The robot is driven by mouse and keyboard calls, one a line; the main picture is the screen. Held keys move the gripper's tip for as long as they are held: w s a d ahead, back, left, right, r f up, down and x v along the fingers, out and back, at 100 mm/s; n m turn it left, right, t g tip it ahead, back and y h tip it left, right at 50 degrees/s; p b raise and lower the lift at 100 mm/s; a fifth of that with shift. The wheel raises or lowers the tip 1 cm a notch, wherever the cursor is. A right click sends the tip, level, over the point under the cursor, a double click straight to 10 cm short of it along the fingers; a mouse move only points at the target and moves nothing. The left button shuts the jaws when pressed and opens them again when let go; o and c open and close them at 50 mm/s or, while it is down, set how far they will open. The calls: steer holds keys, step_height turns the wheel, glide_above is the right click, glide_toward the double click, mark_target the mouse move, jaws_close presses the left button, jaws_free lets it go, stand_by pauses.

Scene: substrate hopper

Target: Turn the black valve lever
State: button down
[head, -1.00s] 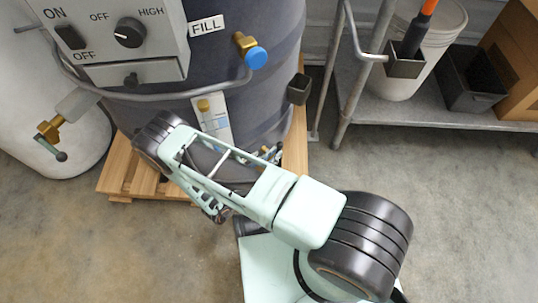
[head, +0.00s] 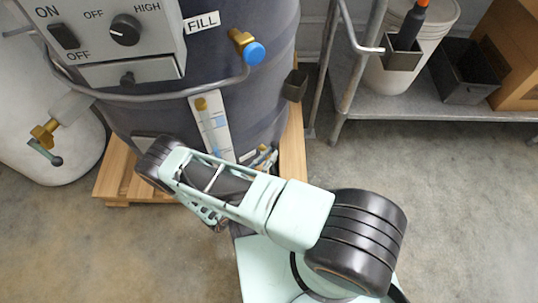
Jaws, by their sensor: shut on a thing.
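A brass valve with a dark lever (head: 44,152) sits at the far left, in front of the white tank. The lever slants down to the right and ends in a small round knob. A second small brass fitting with dark parts (head: 262,157) is low on the dark drum, just above my arm; its shape is too small to make out. My arm reaches from the lower right to the drum's foot.
The dark drum (head: 232,75) stands on a wooden pallet (head: 118,178). It carries a control box (head: 105,38), a bent pipe and a blue-capped brass valve (head: 253,53). A metal shelf (head: 420,112) with a bucket and black bins stands at right. Bare floor lies at lower left and right.

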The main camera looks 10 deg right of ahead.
steer(key=c, duration=2)
jaws_free()
steer(key=shift+a, duration=0.1)
steer(key=v, duration=1.1)
steer(key=shift+s+a, duration=0.25)
steer(key=shift+s, duration=0.1)
